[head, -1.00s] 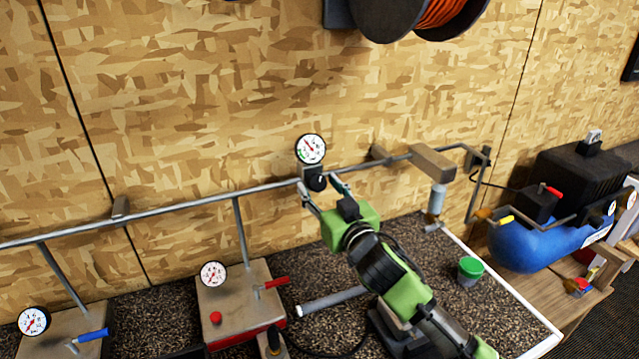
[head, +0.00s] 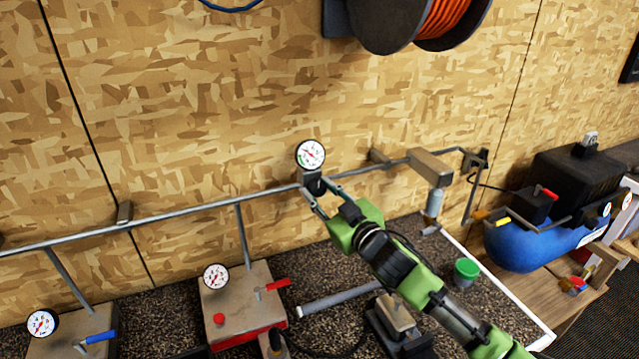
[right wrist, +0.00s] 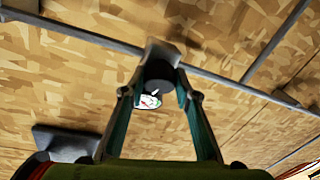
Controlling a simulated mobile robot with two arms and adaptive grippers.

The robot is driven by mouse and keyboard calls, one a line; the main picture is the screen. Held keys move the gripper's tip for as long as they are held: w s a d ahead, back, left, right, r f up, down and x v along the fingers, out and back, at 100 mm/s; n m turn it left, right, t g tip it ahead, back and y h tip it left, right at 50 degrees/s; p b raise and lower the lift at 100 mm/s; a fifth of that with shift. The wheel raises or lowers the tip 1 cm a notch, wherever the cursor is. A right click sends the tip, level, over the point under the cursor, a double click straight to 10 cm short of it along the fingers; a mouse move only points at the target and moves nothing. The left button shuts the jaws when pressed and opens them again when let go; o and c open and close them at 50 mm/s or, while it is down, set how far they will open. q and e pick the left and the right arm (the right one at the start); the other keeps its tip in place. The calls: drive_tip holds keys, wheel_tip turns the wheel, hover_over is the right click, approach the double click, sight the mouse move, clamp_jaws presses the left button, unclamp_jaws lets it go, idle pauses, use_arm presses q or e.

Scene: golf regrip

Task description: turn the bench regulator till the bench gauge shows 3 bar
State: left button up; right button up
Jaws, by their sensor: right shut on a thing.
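The bench regulator (head: 314,183) is a dark knob on the pipe against the wall. The bench gauge (head: 311,154) is a round white dial right above it; its needle shows, but its numbers are too small to read. My right gripper (head: 313,190) is shut on the regulator knob, one finger at each side. In the right wrist view the dark knob (right wrist: 159,74) sits between the fingertips of my right gripper (right wrist: 158,92), with part of the gauge (right wrist: 149,101) showing beyond it. My left gripper is not in view.
A grey pipe (head: 180,215) runs along the wall. A box with a red valve handle (head: 277,285), a second gauge (head: 216,277), and a blue valve handle (head: 98,337) stand at lower left. A green-lidded jar (head: 467,271) and a blue tank (head: 535,246) are at right.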

drive_tip(key=shift+d+n+g+y+p, duration=0.1)
drive_tip(key=shift+n+g+y+p, duration=0.4)
drive_tip(key=shift+n, duration=0.7)
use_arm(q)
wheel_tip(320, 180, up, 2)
use_arm(e)
drive_tip(key=o, duration=1.1)
drive_tip(key=v, duration=1.2)
drive_tip(key=shift+f, duration=0.15)
